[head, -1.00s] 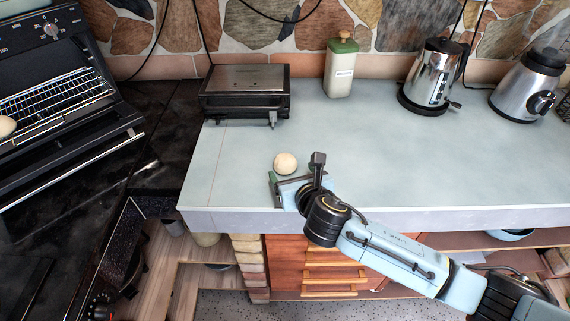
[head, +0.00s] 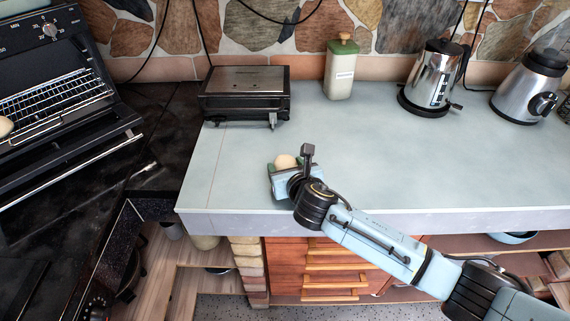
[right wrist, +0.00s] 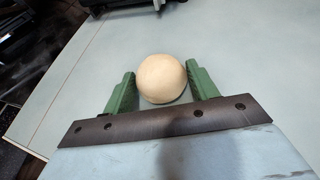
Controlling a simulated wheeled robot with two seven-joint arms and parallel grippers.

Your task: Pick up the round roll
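The round roll (head: 285,161) is a pale, dough-coloured ball on the light blue-grey counter (head: 400,160), left of centre. Its lower part is hidden behind my right gripper (head: 284,170) in the head view. In the right wrist view the roll (right wrist: 161,77) sits between the two green fingers of my right gripper (right wrist: 160,90). The fingers are spread apart. The right finger is close to the roll or touching it, and a gap shows at the left finger. My left gripper is not in view.
A black and steel grill (head: 245,96) stands behind the roll. A jar (head: 341,68), a kettle (head: 434,78) and a blender (head: 530,82) stand at the back. At left is an open oven (head: 60,90) with another roll (head: 5,126). The middle counter is clear.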

